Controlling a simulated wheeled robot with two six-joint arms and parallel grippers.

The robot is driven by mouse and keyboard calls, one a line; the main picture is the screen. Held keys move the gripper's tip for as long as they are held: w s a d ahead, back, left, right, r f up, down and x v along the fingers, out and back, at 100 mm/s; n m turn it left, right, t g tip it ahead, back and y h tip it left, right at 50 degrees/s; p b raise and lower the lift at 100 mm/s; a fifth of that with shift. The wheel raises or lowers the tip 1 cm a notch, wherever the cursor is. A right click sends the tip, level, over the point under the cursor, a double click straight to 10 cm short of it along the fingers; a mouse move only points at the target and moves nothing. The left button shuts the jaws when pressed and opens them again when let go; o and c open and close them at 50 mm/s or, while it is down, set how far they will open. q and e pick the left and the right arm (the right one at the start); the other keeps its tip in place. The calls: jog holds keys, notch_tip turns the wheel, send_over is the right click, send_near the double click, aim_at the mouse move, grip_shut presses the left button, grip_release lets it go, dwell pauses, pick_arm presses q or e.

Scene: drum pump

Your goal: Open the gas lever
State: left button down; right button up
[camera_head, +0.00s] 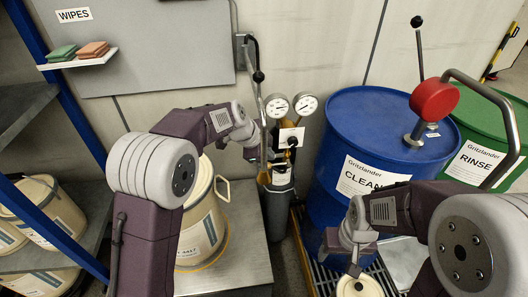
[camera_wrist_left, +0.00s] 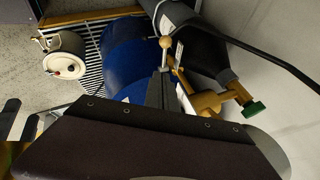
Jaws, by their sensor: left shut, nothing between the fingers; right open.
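A dark gas cylinder (camera_head: 277,212) stands by the wall left of the blue drum, with brass fittings and two round gauges (camera_head: 290,104) on top. In the left wrist view the cylinder (camera_wrist_left: 195,45) shows with a brass valve (camera_wrist_left: 210,101), a green end knob (camera_wrist_left: 254,109) and a lever with a tan ball end (camera_wrist_left: 165,42). My left gripper (camera_head: 254,150) is shut and empty, close beside the cylinder's top; I cannot tell whether it touches the lever. My right gripper (camera_head: 350,250) is open in front of the blue drum.
The blue drum (camera_head: 345,130) carries a pump with a red head (camera_head: 434,99). A green drum (camera_head: 480,135) stands right of it. A cream bucket (camera_head: 200,225) stands on the grey bench (camera_head: 240,265) under my left arm. A black-knobbed lever (camera_head: 258,76) is on the wall pipe.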

aim_at(277, 164)
pick_arm(q)
jog(key=w+f, duration=0.3)
jog(key=f, duration=0.3)
jog(key=shift+f+b, duration=0.3)
jog(key=shift+b, duration=0.15)
jog(key=shift+w+a, duration=0.1)
